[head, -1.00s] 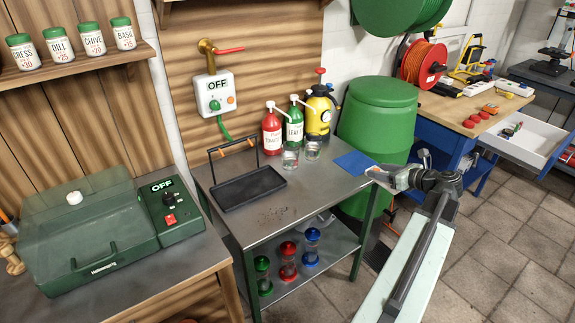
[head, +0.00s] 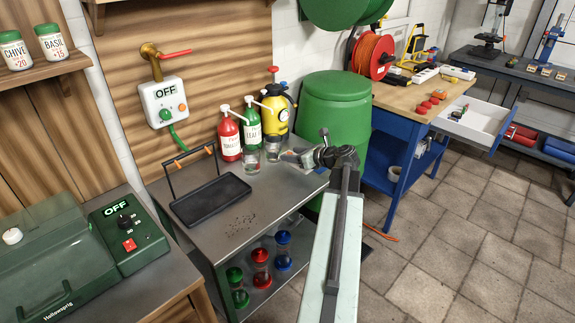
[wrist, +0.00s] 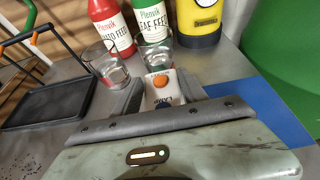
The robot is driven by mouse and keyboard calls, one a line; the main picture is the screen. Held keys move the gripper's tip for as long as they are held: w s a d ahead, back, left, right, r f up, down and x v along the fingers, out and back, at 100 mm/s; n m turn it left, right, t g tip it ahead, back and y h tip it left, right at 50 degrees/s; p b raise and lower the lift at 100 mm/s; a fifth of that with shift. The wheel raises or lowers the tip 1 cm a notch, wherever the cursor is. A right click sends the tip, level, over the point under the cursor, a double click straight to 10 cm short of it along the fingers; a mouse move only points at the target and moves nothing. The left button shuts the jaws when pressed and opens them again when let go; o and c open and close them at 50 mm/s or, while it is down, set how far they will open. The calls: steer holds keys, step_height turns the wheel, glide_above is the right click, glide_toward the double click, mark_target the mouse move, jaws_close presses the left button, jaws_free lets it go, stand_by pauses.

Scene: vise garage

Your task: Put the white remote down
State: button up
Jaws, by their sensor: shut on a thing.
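The white remote (wrist: 161,91), with an orange button and some dark print, is between the jaws of my gripper (wrist: 160,84) in the wrist view. My gripper is shut on it. In the head view my gripper (head: 290,157) is over the right end of the metal bench (head: 258,190), close to the two glasses. The remote's lower end is hidden by the gripper body. I cannot tell whether the remote touches the bench. A blue mat (wrist: 262,100) lies just right of the gripper in the wrist view; my arm mostly hides it in the head view.
Two clear glasses (head: 252,160) (head: 273,150) stand just beyond the gripper. Red (head: 229,138) and green (head: 252,124) bottles and a yellow sprayer (head: 278,112) stand behind. A black tray (head: 211,200) is at left. The bench's front middle holds only dark crumbs.

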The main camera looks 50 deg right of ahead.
steer(key=shift+w+a, duration=0.25)
steer(key=shift+w, duration=0.45)
step_height(320, 180, down, 4)
steer(key=b, duration=0.4)
steer(key=shift+r, duration=0.2)
steer(key=o, duration=1.4)
steer(key=shift+f, duration=0.1)
steer(key=shift+o, duration=0.2)
